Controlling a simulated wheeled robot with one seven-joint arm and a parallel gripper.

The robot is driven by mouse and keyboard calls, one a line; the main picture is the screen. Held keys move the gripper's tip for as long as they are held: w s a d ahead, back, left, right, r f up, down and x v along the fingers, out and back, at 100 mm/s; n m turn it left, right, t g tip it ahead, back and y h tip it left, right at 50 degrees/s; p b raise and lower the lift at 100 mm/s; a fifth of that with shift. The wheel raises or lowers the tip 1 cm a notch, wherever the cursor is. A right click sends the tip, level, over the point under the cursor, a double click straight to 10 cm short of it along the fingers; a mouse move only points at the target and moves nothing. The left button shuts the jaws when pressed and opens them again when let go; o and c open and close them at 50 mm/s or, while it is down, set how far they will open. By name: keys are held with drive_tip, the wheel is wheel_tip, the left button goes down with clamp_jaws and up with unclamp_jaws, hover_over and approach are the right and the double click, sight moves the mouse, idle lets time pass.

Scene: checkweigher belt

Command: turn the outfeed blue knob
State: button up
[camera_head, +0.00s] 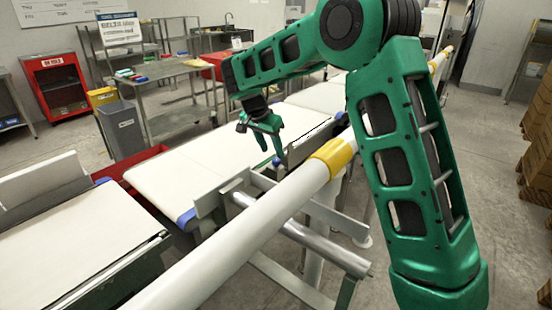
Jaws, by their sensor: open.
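A small blue knob-like part (277,161) shows just below the right fingertip, at the belt's edge beside a grey bracket. I cannot tell whether the finger touches it. Another blue part (186,219) sits at the near corner of the middle belt (190,170), and looks like a roller end. A third bit of blue (103,181) shows at the left belt's far corner. The picture does not make clear which is the outfeed knob.
A white rail with a yellow band (333,155) runs diagonally in front of the belt. Metal frame bars (300,235) stand below it. A grey bin (122,130), red tray and steel table (165,70) lie beyond the belts. Stacked boxes (537,150) stand at right; open floor lies before them.

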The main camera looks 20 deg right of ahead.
sight(276, 159)
drive_tip(key=shift+x, duration=2.45)
drive_tip(key=c, duration=1)
drive_tip(key=shift+d, duration=0.35)
drive_tip(key=shift+c, duration=0.2)
drive_tip(key=shift+a, duration=0.25)
